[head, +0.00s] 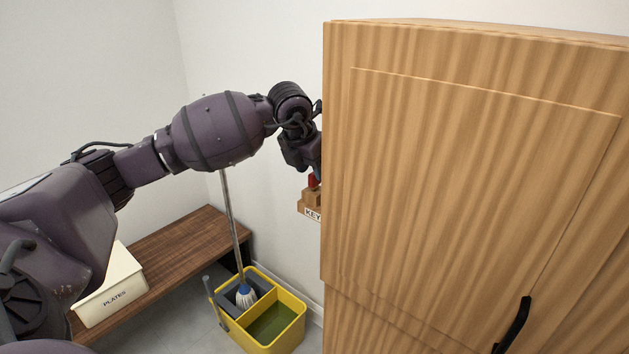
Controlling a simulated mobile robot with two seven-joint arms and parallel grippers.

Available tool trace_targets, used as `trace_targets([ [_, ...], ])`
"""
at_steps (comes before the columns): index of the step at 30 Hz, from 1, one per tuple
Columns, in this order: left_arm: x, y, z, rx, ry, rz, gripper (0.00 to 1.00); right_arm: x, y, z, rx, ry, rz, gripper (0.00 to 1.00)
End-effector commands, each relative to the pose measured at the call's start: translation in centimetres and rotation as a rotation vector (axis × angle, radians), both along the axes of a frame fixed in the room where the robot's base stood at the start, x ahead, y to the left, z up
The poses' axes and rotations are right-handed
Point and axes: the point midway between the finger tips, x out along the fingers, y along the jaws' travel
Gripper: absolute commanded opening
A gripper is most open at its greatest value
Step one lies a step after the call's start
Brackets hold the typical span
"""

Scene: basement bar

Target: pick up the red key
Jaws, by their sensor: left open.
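The red key (313,181) shows as a small red shape just left of the cabinet's edge, at a wooden key holder (311,199) by the wall. The holder's label reads "KEY" and runs behind the cabinet edge. My left gripper (314,160) is just above the red key, partly hidden by the cabinet. Its fingers are small and dark here; it is open, and I cannot tell whether they touch the key. My right gripper is not in view.
A tall wooden cabinet (440,180) with a black handle (513,326) fills the right side. Below stand a yellow mop bucket (290,341) with a mop (232,220), a dark wooden bench (185,250) and a white box marked "PLATES" (112,290).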

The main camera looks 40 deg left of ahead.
Motion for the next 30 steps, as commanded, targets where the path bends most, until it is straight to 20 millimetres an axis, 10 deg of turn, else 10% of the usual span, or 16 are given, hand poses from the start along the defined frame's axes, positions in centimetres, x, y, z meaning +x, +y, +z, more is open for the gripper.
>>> trace_targets([
  [12,1.0,0.0,-2.3,0.0,0.001,0.0,0.47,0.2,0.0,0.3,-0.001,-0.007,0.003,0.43],
  [21,1.0,-0.1,-2.3,0.0,0.001,0.0,0.02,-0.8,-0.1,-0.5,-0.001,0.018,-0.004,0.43],
  [30,1.0,0.0,-2.2,0.0,0.0,0.0,0.0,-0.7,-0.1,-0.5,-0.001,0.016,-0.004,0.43],
])
